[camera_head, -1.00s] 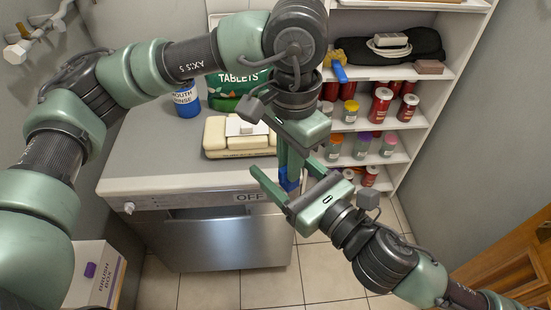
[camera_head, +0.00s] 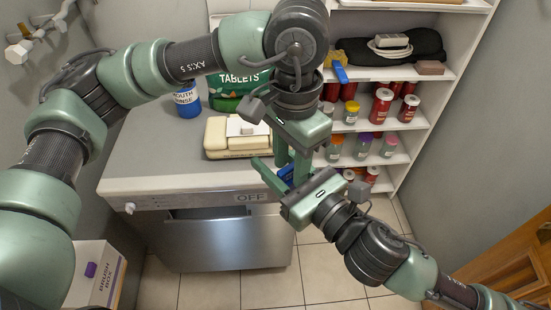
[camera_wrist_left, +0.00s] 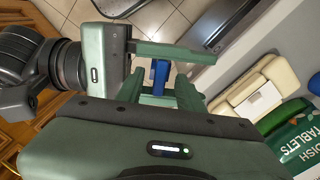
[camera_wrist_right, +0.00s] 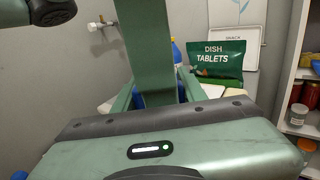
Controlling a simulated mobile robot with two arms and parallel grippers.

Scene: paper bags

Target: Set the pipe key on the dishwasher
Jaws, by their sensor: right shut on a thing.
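The blue pipe key (camera_head: 287,172) is mostly hidden among the two grippers, in front of the dishwasher's right front corner. It also shows in the left wrist view (camera_wrist_left: 160,73). My right gripper (camera_head: 268,170), reaching in from the lower right, is shut on it. My left gripper (camera_head: 291,172) points down from above, its fingers apart on either side of the key. The dishwasher (camera_head: 222,240) has a grey top, a steel front and an "OFF" label.
On the dishwasher top stand a cream box (camera_head: 228,139), a blue mouth rinse bottle (camera_head: 187,102) and a green tablets bag (camera_head: 237,88). The front left of the top is bare. Shelves with jars (camera_head: 380,105) stand at right. A brush box (camera_head: 95,275) is at lower left.

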